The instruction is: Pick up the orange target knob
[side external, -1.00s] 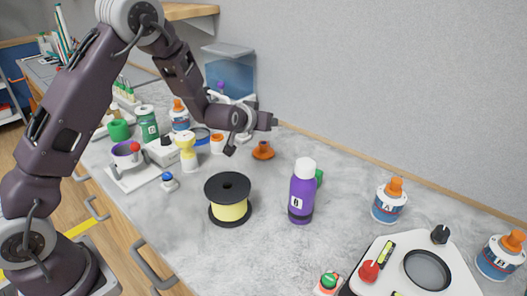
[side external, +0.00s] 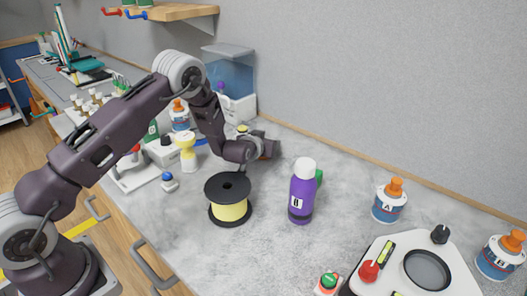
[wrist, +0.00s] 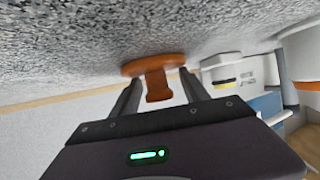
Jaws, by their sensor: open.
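The orange target knob (wrist: 158,84) has a wide round base and a narrower stem, and it sits on the grey speckled counter in the wrist view. My gripper (wrist: 157,92) is open, with one finger on each side of the knob's stem. The fingertips are close to the base; I cannot tell whether they touch it. In the side external view my gripper (side external: 264,152) is low over the counter, behind the black and yellow spool, and it mostly hides the knob.
The spool (side external: 230,200) and a purple bottle (side external: 302,192) with a white cap stand nearby in front. A yellow and white container (side external: 187,155) is to the left. A white-based bin (side external: 235,105) stands behind, near the wall.

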